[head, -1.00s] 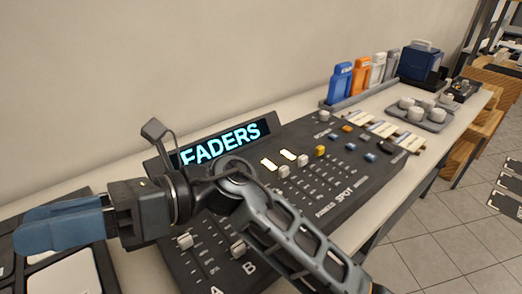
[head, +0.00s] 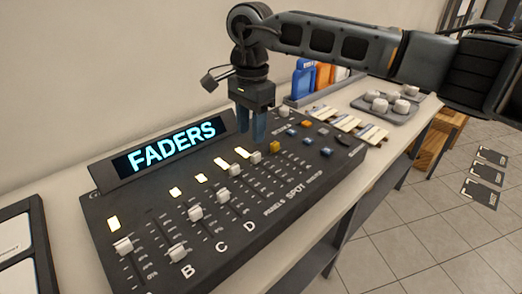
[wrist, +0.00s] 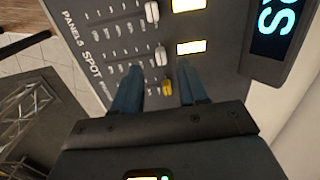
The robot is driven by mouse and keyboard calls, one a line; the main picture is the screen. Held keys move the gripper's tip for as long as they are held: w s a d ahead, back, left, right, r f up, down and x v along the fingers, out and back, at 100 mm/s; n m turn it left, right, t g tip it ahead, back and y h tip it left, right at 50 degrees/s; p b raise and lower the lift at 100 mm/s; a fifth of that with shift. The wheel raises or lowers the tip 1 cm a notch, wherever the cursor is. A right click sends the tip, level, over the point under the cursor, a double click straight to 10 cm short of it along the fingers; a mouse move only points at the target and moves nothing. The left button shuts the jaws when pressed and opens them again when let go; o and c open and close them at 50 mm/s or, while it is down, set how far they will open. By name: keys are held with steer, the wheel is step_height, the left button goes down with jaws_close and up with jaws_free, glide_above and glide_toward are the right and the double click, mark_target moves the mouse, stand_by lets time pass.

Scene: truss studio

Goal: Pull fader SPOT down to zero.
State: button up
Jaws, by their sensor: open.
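The SPOT fader cap (head: 256,157) is white and sits near the lamp end of its track, away from the SPOT label. In the wrist view the same cap (wrist: 161,55) shows just past my fingertips, roughly in line with the gap between them. My gripper (head: 251,138) is open and empty, pointing down over the far part of the fader panel (head: 150,210). In the wrist view its two blue fingers (wrist: 158,68) stand on either side of the yellow cap's line. I cannot tell the fingertips' height above the panel.
The yellow fader cap (head: 274,147) is beside SPOT, and the white PANELS cap (head: 236,170) is on its other side. The lit FADERS display (head: 172,147) rises along the panel's back edge. White-topped switches (head: 350,124) and a tray of white knobs (head: 385,106) lie farther right.

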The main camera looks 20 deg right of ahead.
mark_target(256, 154)
steer(key=shift+w+d+r, duration=0.1)
steer(key=shift+w+d, duration=0.05)
steer(key=shift+d, duration=0.45)
steer(key=shift+d+f, duration=0.1)
steer(key=shift+f, duration=0.15)
steer(key=shift+f+p, duration=0.6)
steer(key=shift+f, duration=2.95)
jaws_close()
